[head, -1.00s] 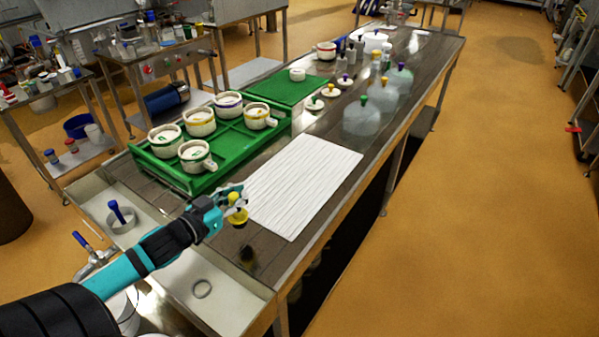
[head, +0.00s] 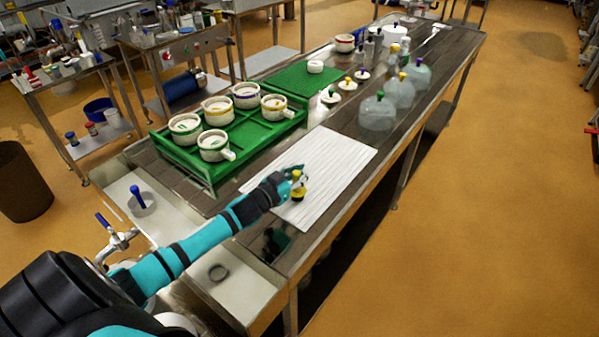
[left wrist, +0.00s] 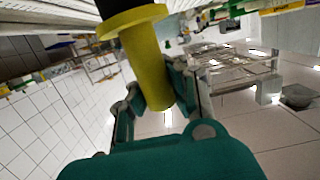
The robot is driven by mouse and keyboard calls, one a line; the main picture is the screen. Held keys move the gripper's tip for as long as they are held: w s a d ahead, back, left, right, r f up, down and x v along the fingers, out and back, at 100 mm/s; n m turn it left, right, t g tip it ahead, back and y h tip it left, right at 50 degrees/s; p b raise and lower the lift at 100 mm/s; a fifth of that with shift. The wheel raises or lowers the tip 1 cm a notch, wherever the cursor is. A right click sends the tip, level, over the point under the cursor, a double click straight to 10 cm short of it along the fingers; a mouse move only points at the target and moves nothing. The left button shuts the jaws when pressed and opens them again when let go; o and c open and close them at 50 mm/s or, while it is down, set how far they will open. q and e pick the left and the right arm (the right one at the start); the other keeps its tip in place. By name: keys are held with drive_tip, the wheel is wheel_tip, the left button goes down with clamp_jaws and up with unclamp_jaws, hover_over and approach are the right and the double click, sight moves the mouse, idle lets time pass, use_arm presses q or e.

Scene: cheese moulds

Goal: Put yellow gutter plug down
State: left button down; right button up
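The yellow gutter plug (head: 298,190), with a yellow handle and flange and a dark lower part, is held upright in my left gripper (head: 291,176). In the left wrist view the yellow handle (left wrist: 147,70) sits between the two fingers (left wrist: 152,108), which are shut on it. In the head view the plug appears over the near part of the white ribbed mat (head: 335,160). I cannot tell whether its dark end touches the mat. My right gripper is not in view.
A green tray (head: 252,144) with several white moulds stands left of the mat. Beyond are a green mat (head: 292,72), small lids and clear domes (head: 376,112). A blue-handled plug (head: 138,197) stands in the gutter at left. The mat's right part is clear.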

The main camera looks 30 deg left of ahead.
use_arm(q)
drive_tip(key=shift+f, duration=0.15)
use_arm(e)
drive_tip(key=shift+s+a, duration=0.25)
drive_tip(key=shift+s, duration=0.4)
use_arm(q)
drive_tip(key=c, duration=1.4)
unclamp_jaws()
drive_tip(key=shift+f, duration=0.1)
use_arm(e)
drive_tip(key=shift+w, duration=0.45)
